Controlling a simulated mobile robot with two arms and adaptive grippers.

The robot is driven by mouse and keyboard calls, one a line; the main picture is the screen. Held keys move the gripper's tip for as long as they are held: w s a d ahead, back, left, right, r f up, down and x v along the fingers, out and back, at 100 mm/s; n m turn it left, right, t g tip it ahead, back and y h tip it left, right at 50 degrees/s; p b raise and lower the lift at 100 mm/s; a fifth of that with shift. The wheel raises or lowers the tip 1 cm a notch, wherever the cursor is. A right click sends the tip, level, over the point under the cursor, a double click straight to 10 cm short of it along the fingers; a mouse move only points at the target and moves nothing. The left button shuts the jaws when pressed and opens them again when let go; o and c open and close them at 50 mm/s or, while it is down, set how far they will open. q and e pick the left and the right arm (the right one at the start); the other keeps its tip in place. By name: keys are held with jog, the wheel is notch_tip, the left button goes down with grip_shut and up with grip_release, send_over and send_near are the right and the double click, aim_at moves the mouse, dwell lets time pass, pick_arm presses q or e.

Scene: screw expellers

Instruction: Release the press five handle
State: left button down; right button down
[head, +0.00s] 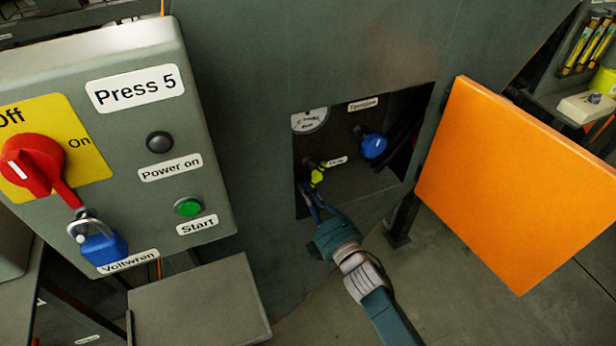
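The grey Press 5 control box (110,67) fills the left of the head view. Its red rotary handle (32,165) sits on a yellow plate marked Off and On, with a blue padlock (103,247) hanging at the handle's lower end. In the open recess of the machine is a small yellow-green handle (317,176) beside a small label. My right gripper (313,196) reaches up into the recess, its fingertips just below the yellow-green handle. Whether they touch it or are closed is too small to tell. My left gripper is out of view.
The recess also holds a gauge (310,121) and a blue knob (373,146). An orange door (515,185) stands open to its right. A grey surface (200,303) lies below the control box. Shelving with yellow items stands at the upper right.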

jog(key=shift+w+d+f+n+b, duration=0.1)
jog(key=shift+d+f+n+b, duration=0.15)
jog(key=shift+n, duration=0.55)
jog(key=shift+w+d+f+n+b, duration=0.1)
jog(key=shift+d+f+n+b, duration=0.15)
jog(key=shift+n, duration=0.55)
dwell(2.6)
jog(key=shift+s, duration=0.15)
dwell(0.3)
jog(key=v, duration=1.2)
jog(key=shift+r, duration=0.1)
